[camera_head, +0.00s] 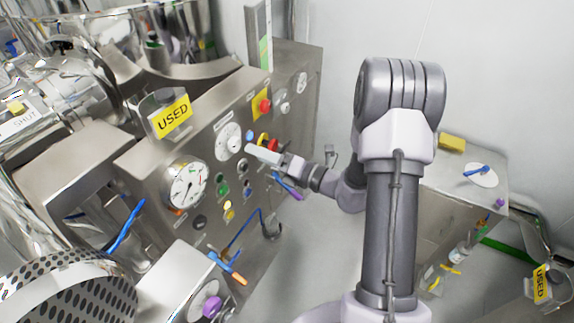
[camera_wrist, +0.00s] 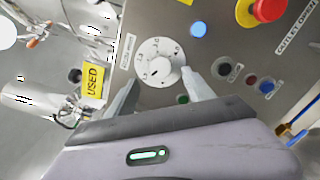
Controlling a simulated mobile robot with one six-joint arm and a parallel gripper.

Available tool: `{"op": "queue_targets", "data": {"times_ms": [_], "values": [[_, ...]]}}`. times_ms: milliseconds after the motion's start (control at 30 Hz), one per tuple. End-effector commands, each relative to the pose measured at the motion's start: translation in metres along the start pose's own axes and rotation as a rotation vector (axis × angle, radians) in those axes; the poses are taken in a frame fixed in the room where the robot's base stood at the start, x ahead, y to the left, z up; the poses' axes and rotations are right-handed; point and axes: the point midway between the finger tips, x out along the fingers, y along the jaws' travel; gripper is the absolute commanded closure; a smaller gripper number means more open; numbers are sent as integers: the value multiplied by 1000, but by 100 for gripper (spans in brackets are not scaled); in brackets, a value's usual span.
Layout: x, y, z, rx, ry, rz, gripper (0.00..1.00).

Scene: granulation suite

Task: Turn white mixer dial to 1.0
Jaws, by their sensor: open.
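The white mixer dial (camera_head: 229,138) is on the steel control panel, right of the large pressure gauge. In the wrist view the white dial (camera_wrist: 158,62) has dark markings around its rim and a small dark-edged knob in the middle. My gripper (camera_head: 250,149) is in front of the panel, just right of the dial in the head view. In the wrist view my gripper (camera_wrist: 160,78) is open, with one finger at the dial's lower left and one at its lower right.
A red emergency button (camera_wrist: 267,8) on yellow and a blue button (camera_wrist: 198,29) are near the dial. A round gauge (camera_head: 187,185) and a yellow USED tag (camera_head: 173,116) are on the left. A side cabinet (camera_head: 470,190) stands at right. The floor between is clear.

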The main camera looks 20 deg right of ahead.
Motion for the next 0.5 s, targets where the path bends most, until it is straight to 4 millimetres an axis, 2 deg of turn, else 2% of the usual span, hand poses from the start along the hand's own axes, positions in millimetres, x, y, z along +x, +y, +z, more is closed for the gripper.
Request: {"op": "queue_targets", "data": {"times_ms": [33,200,333,500], "values": [[-18,-3,1,2,-7,-4,39],[-71,-2,1,0,-5,-3,39],[-98,-1,0,1,-3,-2,39],[-111,0,0,1,-1,0,39]]}}
